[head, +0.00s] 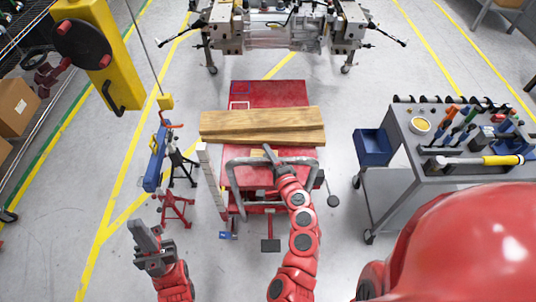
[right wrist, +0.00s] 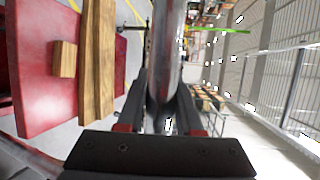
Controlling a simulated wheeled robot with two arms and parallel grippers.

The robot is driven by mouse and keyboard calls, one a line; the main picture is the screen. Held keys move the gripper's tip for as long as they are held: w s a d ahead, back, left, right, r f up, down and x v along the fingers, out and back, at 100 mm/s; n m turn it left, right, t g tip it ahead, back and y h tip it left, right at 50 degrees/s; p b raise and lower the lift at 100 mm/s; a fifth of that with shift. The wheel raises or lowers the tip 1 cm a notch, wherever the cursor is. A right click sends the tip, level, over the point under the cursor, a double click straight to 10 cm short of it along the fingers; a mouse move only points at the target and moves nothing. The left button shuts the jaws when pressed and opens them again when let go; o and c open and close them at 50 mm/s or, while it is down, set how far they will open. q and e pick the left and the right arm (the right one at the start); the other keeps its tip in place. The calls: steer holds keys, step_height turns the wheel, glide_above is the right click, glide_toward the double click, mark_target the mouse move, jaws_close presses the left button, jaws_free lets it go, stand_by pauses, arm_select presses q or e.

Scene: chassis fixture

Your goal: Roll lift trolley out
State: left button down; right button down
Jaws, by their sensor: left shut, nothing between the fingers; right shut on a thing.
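The red lift trolley (head: 270,93) stands in the middle of the head view. Wooden beams (head: 262,122) lie across its top. Its grey tube handle (head: 234,180) faces me. My right gripper (head: 269,152) is shut on the handle's upper bar. In the right wrist view the handle tube (right wrist: 165,60) runs between the fingers of the right gripper (right wrist: 158,112), with the red top (right wrist: 42,65) to the left. My left gripper (head: 146,236) is shut and empty, left of the trolley and apart from it.
The chassis (head: 285,28) on its fixture stands beyond the trolley. A grey tool cart (head: 400,140) with a blue bin (head: 373,147) is on the right. A blue and red stand (head: 157,160) and a yellow hoist (head: 103,50) are on the left. Floor shows between trolley and cart.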

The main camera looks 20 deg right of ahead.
mark_target(268, 163)
steer(key=shift+s+f, duration=0.1)
steer(key=shift+s+a+f+b, duration=0.3)
steer(key=shift+s+f+b, duration=0.1)
steer(key=shift+s+b, duration=0.25)
steer(key=shift+s+a+r, duration=0.15)
steer(key=shift+s+r, duration=0.25)
steer(key=shift+s, duration=0.3)
steer(key=c, duration=0.9)
jaws_free()
steer(key=shift+w, duration=0.1)
steer(key=o, duration=0.3)
steer(key=shift+w+f, duration=0.1)
steer(key=shift+w, duration=0.2)
steer(key=shift+s, duration=0.2)
